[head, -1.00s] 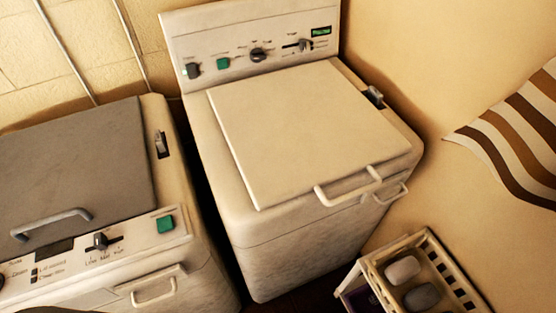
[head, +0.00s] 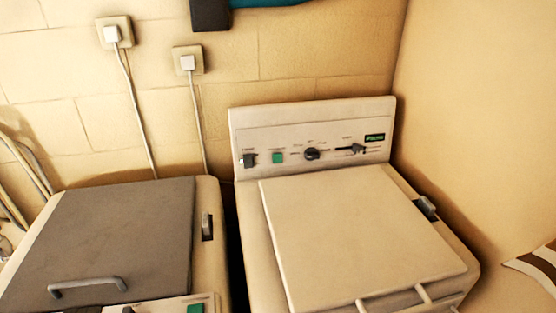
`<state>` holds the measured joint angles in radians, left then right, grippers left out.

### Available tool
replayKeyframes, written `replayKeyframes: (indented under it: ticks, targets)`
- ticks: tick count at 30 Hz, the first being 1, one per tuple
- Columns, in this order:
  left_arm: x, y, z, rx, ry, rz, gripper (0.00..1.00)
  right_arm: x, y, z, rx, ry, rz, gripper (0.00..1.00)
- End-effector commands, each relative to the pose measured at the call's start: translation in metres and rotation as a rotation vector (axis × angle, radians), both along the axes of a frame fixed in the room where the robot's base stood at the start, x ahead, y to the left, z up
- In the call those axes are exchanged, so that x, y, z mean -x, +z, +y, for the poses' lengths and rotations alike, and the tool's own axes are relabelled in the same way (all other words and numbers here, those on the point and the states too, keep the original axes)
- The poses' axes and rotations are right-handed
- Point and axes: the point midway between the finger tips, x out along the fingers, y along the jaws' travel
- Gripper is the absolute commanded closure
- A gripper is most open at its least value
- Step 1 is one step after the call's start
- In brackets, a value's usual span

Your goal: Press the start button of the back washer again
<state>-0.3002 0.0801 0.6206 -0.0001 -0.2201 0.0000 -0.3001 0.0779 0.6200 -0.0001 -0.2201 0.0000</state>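A cream top-loading washer (head: 243,210) stands against the tiled wall at the right, with its pale lid (head: 360,235) shut. Its upright control panel (head: 300,120) at the back carries a green square button (head: 277,157), a dark switch (head: 250,160), a round dark knob (head: 312,154), a slider (head: 350,148) and a small lit green display (head: 374,138). The panel's lettering is too small to read. A second washer (head: 213,260) with a shut grey lid (head: 120,235) stands to the left; its green button (head: 196,308) is cut by the bottom edge. Neither gripper is in view.
Two wall sockets (head: 105,40) (head: 178,66) with plugged-in cables are on the wall behind. A dark block (head: 209,14) and a teal thing (head: 268,4) show at the top edge. A narrow dark gap separates the washers. A striped cloth (head: 540,265) shows at the right.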

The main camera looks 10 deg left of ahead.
Motion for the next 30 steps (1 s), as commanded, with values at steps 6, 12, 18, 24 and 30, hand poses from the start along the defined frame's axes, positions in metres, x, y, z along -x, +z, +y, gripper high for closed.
replayKeyframes:
  ticks: [6, 12, 18, 24, 30]
  targets:
    - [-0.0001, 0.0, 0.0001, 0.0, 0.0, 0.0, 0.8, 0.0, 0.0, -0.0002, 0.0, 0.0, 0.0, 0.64]
    - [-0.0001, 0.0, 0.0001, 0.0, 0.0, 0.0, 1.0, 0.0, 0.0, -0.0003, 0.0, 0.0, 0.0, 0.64]
    - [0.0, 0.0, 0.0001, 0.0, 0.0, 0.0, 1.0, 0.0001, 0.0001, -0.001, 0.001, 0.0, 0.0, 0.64]
    - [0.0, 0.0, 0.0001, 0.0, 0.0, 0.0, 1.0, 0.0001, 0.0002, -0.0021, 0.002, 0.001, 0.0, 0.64]
    - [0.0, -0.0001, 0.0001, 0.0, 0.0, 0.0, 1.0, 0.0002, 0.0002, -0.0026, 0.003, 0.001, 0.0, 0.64]
